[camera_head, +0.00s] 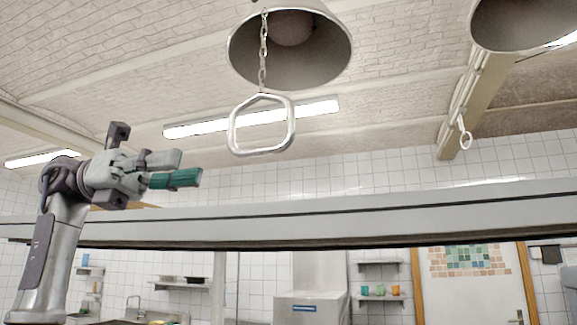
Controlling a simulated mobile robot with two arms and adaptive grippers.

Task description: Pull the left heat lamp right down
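The left heat lamp (250,62) is a grey metal bell at the top middle, open side down, with a round bulb inside. A chain (263,55) hangs from it and carries a pale angular pull ring (291,128), which hangs free below the lamp. My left gripper (190,167) is left of the ring, a little lower in the picture, its fingers pointing right. A clear gap shows between fingertips and ring. One finger looks grey and the other green; their spread is hard to judge from this side. It holds nothing visible. My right gripper is out of view.
A second lamp (520,25) is at the top right, with a small ring (465,138) hanging below it. A long metal rail or shelf (380,222) crosses the view below the left ring. Shelves with cups (380,291) and a door (470,300) are beyond.

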